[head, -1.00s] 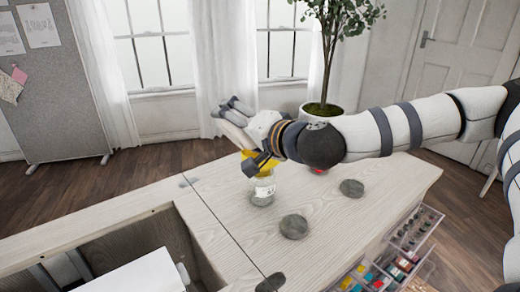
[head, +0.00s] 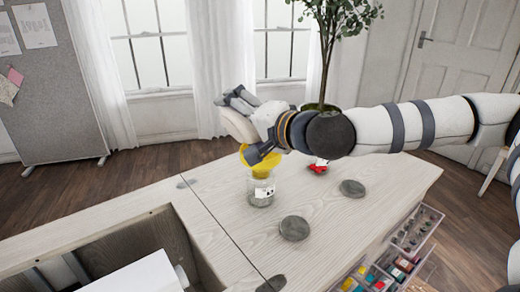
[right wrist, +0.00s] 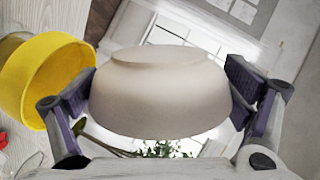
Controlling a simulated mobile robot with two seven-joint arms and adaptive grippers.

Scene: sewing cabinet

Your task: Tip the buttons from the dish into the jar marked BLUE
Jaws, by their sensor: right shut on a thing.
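My right gripper (head: 250,127) is shut on a cream dish (right wrist: 160,95), one finger on each side of it. The dish (head: 238,126) is held tilted on its side, above and slightly left of a glass jar (head: 261,193). In the right wrist view its outer side and base show; its inside and any buttons are hidden. A yellow funnel (head: 261,165) sits at the jar's mouth, partly behind the gripper; it also shows at the left of the right wrist view (right wrist: 40,82). The jar's label is too small to read. My left gripper is not in view.
A red item (head: 318,166) stands behind, near my arm. Clear drawers with coloured items (head: 385,265) stand at the lower right. An open cabinet well (head: 120,250) lies at the left.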

